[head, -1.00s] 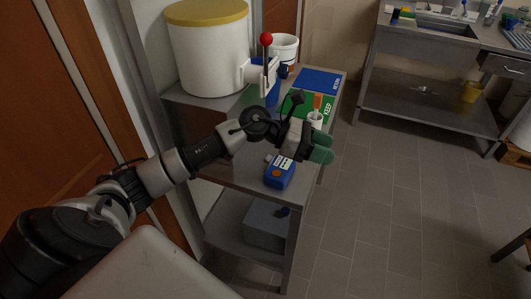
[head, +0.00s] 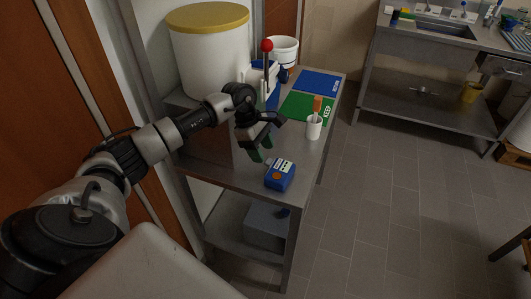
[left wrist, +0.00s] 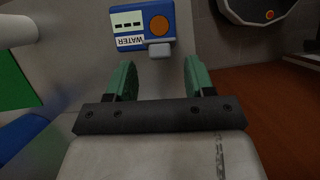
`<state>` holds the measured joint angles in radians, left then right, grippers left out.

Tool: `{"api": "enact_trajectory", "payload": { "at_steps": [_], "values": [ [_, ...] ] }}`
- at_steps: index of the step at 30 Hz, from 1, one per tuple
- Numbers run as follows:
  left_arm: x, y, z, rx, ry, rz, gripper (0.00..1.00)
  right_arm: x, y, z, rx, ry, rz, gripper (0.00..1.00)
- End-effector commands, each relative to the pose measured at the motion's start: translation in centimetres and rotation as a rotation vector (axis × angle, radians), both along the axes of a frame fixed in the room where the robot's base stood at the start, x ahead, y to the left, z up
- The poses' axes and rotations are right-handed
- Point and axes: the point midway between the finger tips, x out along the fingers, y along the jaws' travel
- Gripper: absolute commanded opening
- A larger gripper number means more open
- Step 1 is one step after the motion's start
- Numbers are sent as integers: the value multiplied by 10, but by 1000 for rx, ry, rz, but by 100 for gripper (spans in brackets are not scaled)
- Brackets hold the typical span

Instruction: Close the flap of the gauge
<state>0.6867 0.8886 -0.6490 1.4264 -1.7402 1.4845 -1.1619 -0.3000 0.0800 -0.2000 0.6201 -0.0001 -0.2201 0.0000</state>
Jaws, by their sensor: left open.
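The gauge (head: 280,176) is a small blue unit with a white label and an orange round spot, on the near end of the metal bench top. In the left wrist view the gauge (left wrist: 126,43) shows its WATER label upside down, and a grey tab (left wrist: 160,50) sticks out from its near edge. I cannot tell whether this tab is the flap or how far it stands open. My left gripper (head: 262,149) has green fingertips and is open and empty, just behind and left of the gauge. In the wrist view the gauge lies beyond the open fingers (left wrist: 160,72), apart from them.
A white cup (head: 313,130) with an orange-topped item stands behind the gauge. A green KEEP mat (head: 300,106) and blue mat (head: 319,82) lie further back. A yellow-lidded tank (head: 213,60) and red-knobbed lever (head: 267,46) stand behind my arm.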

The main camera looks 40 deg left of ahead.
Motion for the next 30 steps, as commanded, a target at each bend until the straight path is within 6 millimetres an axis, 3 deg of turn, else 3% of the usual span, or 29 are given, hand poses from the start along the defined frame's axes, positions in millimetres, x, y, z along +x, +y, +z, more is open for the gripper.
{"api": "enact_trajectory", "payload": {
  "at_steps": [7,17,24,30],
  "values": [
    [1,-10,-24,-1,0,1,53,0,0,8,0,0,0,45],
    [2,-12,-28,-1,-1,0,53,0,0,8,0,0,0,45],
    [2,-11,-28,-1,-1,0,18,0,0,8,0,0,0,45],
    [2,-12,-28,14,0,0,18,0,0,7,0,0,0,45]
  ]
}}
